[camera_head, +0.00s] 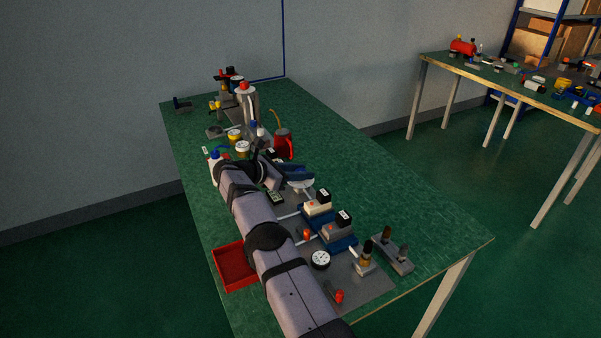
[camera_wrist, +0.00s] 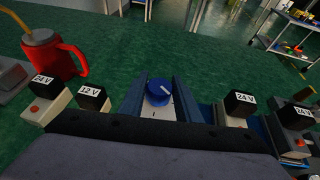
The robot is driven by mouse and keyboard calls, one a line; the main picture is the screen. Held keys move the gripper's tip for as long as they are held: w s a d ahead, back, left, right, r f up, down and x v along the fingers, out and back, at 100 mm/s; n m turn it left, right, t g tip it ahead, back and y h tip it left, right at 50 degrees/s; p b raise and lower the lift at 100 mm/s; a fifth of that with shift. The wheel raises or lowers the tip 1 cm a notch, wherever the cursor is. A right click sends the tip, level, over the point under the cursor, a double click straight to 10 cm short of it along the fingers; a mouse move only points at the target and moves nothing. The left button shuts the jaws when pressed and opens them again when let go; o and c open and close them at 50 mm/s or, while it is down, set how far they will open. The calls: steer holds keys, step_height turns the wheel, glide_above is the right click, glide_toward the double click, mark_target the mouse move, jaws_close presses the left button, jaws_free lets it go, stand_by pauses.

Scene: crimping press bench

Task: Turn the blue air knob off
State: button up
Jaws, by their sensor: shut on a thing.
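The blue air knob (camera_wrist: 158,90) sits on a light plate (camera_wrist: 157,112) in the middle of the wrist view. A white pointer line on its top slants toward the upper right. In the head view my gripper (camera_head: 297,172) is low over the bench, above a pale plate (camera_head: 301,185). The knob itself is hidden or too small to tell there.
Black-topped blocks labelled 24 V (camera_wrist: 43,88) and 12 V (camera_wrist: 92,97) stand left of my gripper, another 24 V block (camera_wrist: 239,103) right. A red mug (camera_head: 283,144) with a straw is nearby. A red tray (camera_head: 234,266) lies beside my arm.

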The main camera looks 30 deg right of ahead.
stand_by(0.3)
steer(key=o, duration=1.1)
steer(key=shift+c, duration=0.2)
steer(key=v, duration=0.7)
steer(key=shift+b, duration=0.4)
steer(key=shift+a+r, duration=0.1)
steer(key=shift+a, duration=0.05)
